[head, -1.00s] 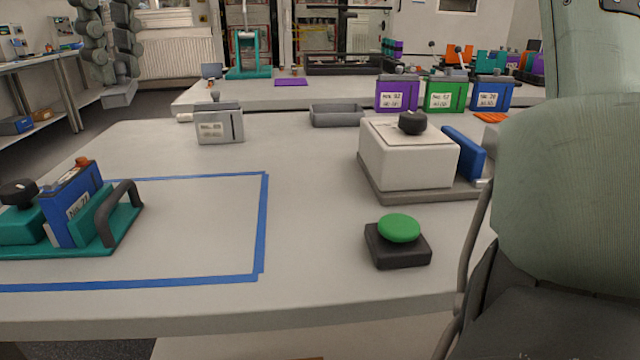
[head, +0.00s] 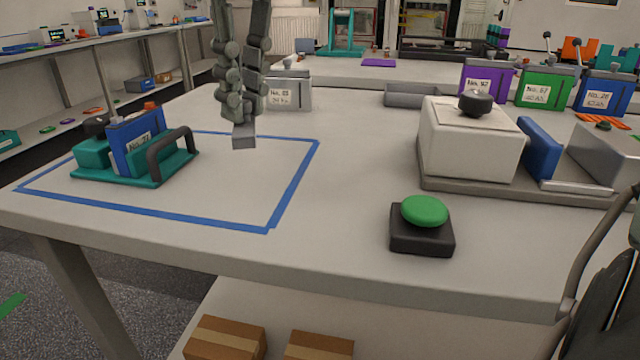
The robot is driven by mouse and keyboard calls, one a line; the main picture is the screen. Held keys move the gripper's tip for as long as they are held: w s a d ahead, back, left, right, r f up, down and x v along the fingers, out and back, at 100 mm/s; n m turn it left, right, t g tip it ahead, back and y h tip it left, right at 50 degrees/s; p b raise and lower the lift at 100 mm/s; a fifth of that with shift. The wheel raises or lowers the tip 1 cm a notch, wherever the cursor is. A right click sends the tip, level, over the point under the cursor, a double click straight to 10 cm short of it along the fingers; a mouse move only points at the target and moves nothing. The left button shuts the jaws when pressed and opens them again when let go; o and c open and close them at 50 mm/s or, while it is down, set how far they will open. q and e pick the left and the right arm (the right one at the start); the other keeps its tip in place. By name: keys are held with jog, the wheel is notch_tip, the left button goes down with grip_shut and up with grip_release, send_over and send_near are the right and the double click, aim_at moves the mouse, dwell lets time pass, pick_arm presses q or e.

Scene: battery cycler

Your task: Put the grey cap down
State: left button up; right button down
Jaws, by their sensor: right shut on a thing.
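My right gripper (head: 241,112) hangs down from the top of the head view, left of centre. It is shut on a small grey block, the grey cap (head: 244,137), at its fingertips. The cap appears in front of the back line of the blue tape outline (head: 293,187) on the table. I cannot tell its height above the table. A grey cell (head: 289,92) with a white label stands behind the gripper, partly hidden by it. The blue cell (head: 137,142) with an orange top stands in a teal fixture (head: 119,177) with a dark handle. My left gripper is out of view.
A green button (head: 425,210) on a black base is near the front edge. A white box (head: 470,142) with a black knob stands at right, beside a blue plate (head: 540,147). A grey tray (head: 416,95) and purple, green and blue cells are behind. The table's middle is clear.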

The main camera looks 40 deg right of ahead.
jog(key=s+d+f, duration=0.2)
jog(key=s, duration=0.1)
jog(key=s+d+f, duration=0.2)
jog(key=d+f, duration=0.1)
jog(key=shift+s+d, duration=0.1)
jog(key=shift+s, duration=0.3)
notch_tip(320, 180, down, 3)
jog(key=shift+f+b, duration=0.1)
jog(key=shift+b, duration=0.2)
jog(key=shift+f, duration=0.35)
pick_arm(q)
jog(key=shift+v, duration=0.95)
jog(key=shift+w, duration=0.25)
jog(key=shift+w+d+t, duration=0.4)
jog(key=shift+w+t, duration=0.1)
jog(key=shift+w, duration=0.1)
pick_arm(e)
jog(key=shift+f, duration=0.1)
jog(key=c, duration=1.5)
grip_release()
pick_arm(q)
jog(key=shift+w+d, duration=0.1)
